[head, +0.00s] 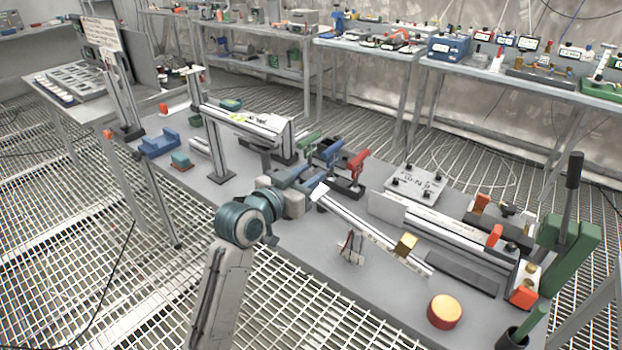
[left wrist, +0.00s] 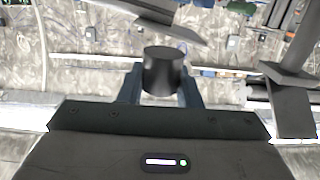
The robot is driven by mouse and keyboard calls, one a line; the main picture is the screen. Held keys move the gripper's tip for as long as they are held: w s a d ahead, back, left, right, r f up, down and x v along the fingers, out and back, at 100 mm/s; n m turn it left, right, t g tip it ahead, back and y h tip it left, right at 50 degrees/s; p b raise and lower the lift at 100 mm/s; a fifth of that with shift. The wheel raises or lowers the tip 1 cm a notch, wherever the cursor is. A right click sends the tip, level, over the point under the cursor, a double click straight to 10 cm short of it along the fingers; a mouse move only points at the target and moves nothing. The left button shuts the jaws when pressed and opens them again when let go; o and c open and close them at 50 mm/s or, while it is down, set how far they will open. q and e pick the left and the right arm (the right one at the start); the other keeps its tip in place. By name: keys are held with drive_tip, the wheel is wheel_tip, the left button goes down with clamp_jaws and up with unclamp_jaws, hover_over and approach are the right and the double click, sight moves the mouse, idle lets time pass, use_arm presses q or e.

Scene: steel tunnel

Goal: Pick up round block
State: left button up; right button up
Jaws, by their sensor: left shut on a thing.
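A dark round block (left wrist: 163,72) sits between the two fingers of my left gripper (left wrist: 162,90) in the left wrist view. The fingers touch it on both sides and its flat round end faces up in the picture. In the head view my left gripper (head: 317,183) is over the middle of the grey workbench (head: 290,250). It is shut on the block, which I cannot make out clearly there. A red cylinder with a yellow top (head: 445,311) stands on the bench at the front right. My right gripper is not in view.
Red and green clamp-like tools (head: 352,170) stand just beyond the gripper. A long metal rail (head: 375,235) with a brass block (head: 405,245) lies to its right. A steel plate with black knobs (head: 414,183) is behind. A green lever fixture (head: 568,240) stands at the right end.

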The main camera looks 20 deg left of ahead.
use_arm(q)
drive_tip(key=s+r, duration=0.1)
drive_tip(key=s, duration=1.1)
drive_tip(key=s+a+f+n+t+y+p, duration=0.1)
drive_tip(key=s+f+n+y, duration=0.3)
drive_tip(key=f, duration=0.9)
drive_tip(key=shift+s+f+y, duration=0.2)
drive_tip(key=shift+s+y, duration=0.6)
drive_tip(key=shift+y, duration=0.2)
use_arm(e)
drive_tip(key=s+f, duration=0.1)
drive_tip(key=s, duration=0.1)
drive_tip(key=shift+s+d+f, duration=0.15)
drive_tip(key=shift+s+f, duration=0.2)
use_arm(q)
drive_tip(key=w+d+r+m+g+h, duration=0.3)
drive_tip(key=w+d+m+g+h, duration=0.1)
drive_tip(key=d+m+g+h, duration=0.3)
drive_tip(key=w+d+r+m+g+h, duration=0.3)
drive_tip(key=w+d+m+g+h, duration=0.1)
drive_tip(key=d+m+g+h, duration=0.4)
drive_tip(key=shift+w+m+g+h, duration=0.25)
drive_tip(key=shift+m+g+h, duration=0.35)
drive_tip(key=shift+m+h, duration=0.55)
drive_tip(key=shift+a, duration=0.15)
